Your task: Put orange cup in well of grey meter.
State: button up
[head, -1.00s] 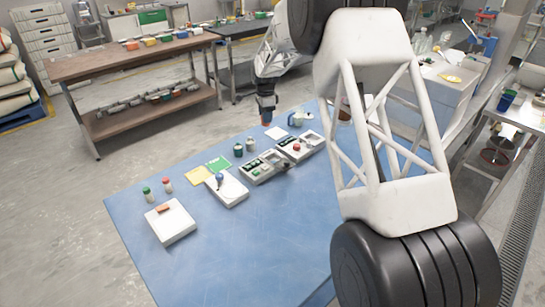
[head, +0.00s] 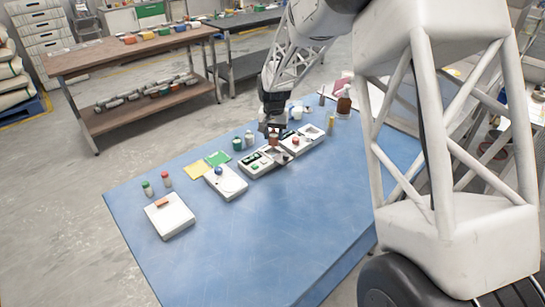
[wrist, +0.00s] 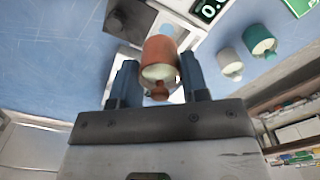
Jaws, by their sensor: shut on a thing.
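The orange cup (wrist: 158,48) is between my gripper's blue fingers in the wrist view, and my gripper (wrist: 158,75) is shut on it. In the head view my gripper (head: 273,134) is over the row of devices, with the cup small and partly hidden. A light grey device with a green-digit display, apparently the grey meter (head: 262,162), lies below and beside it. Its display (wrist: 209,9) shows at the top of the wrist view. I cannot make out its well or the cup's height above it.
A green jar (wrist: 261,42) and a pale jar (wrist: 229,62) stand close to the gripper. A device with a red knob (head: 296,141) is to the right, and one with a blue ball (head: 219,170) to the left. The blue table's front (head: 240,245) is clear.

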aim_at(273, 146)
jog(key=s+d+f+n, duration=0.1)
jog(key=s+d+n, duration=0.1)
jog(key=s+n, duration=0.3)
jog(key=s+d+f+n, duration=0.1)
jog(key=s+n, duration=0.3)
jog(key=s, duration=0.4)
jog(key=shift+s+d+n, duration=0.25)
jog(key=shift+d+n, duration=0.1)
jog(key=shift+n, duration=0.05)
jog(key=shift+w, duration=0.1)
jog(key=w+a, duration=0.1)
jog(key=w, duration=0.4)
jog(key=w+a+f, duration=0.1)
jog(key=w, duration=0.4)
jog(key=w+a, duration=0.2)
jog(key=w, duration=0.3)
jog(key=shift+w+f, duration=0.15)
jog(key=shift+f, duration=0.1)
jog(key=shift+f, duration=1.75)
jog(key=shift+f, duration=0.1)
jog(key=o, duration=0.9)
jog(key=shift+o, duration=0.2)
